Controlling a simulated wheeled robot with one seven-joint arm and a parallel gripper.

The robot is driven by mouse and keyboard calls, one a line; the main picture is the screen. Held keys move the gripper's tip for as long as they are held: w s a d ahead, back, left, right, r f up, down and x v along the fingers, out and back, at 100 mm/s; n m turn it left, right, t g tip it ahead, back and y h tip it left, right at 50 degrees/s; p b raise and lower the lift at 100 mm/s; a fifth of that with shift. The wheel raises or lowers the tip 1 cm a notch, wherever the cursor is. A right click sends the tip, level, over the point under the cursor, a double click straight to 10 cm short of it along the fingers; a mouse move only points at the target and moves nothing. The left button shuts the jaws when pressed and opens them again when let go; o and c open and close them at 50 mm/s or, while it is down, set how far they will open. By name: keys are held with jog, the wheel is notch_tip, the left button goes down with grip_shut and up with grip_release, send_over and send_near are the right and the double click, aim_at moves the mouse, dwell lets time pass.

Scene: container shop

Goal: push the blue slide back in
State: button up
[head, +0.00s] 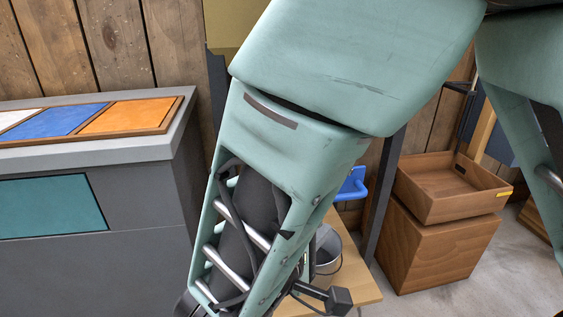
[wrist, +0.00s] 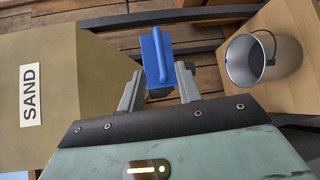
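The blue slide (wrist: 171,48) is a flat blue plate with a raised bar handle; in the wrist view it sticks out beside the box marked SAND (wrist: 75,50). In the head view a blue piece of it (head: 353,185) shows just right of my arm, which hides the rest. My gripper (wrist: 159,78) is open, with one finger on each side of the slide's near end. The slide lies between or just beyond the fingertips; I cannot tell if they touch it.
A metal bucket (wrist: 262,60) stands on a wooden board (wrist: 297,20), right of the slide. Dark frame posts (head: 384,195) stand close to my arm. A brown wooden box with a tray on top (head: 440,245) is at right, and a grey counter (head: 110,215) at left.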

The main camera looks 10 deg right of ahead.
aim_at(345, 196)
jog(key=b+x, duration=0.2)
jog(key=x, duration=0.8)
jog(key=shift+w+d, duration=0.2)
grip_shut()
